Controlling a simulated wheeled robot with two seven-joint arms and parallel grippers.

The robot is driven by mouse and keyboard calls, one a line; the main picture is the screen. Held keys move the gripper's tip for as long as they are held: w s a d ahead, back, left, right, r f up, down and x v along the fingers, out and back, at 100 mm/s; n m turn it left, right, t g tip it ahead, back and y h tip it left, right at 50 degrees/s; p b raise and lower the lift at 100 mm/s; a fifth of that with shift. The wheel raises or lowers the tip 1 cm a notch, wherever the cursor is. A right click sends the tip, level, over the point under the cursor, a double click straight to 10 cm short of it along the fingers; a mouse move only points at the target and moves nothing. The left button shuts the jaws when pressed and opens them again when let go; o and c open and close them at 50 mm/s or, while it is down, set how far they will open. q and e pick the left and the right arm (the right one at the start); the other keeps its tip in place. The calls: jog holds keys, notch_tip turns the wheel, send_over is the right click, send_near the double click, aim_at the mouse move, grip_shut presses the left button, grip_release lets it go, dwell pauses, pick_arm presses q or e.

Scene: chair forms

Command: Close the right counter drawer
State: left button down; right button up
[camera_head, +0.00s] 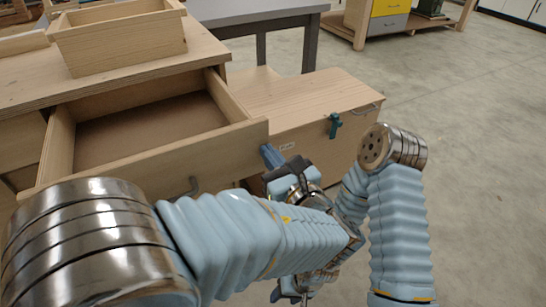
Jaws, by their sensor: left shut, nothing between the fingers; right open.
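The counter drawer (150,162) is pulled well out of the wooden counter (30,85) and looks empty inside. Its front panel faces me, with a metal handle (192,187) low on it, partly hidden by my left arm. My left gripper (272,158) is shut and empty, its blue tips close by the right end of the drawer front; I cannot tell whether they touch it. My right gripper (289,291) is low in the picture, below the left forearm and mostly hidden by it. It is open and apart from the drawer.
An open wooden box (125,45) stands on the counter top. A low wooden cabinet (310,115) with a teal clamp-like piece (335,125) is right of the drawer. A grey table (265,20) stands behind. The concrete floor (480,140) at right is clear.

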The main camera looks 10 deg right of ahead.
pick_arm(q)
jog(key=shift+w, duration=0.1)
send_near(220, 90)
jog(key=f+x, duration=0.1)
jog(key=x, duration=0.8)
jog(key=d+f+x, duration=0.1)
jog(key=x, duration=0.3)
jog(key=shift+w+f+p, duration=0.3)
jog(key=shift+w+p, duration=0.05)
jog(key=shift+w, duration=0.15)
jog(key=shift+w+a+r, duration=0.15)
jog(key=shift+w+r, duration=0.05)
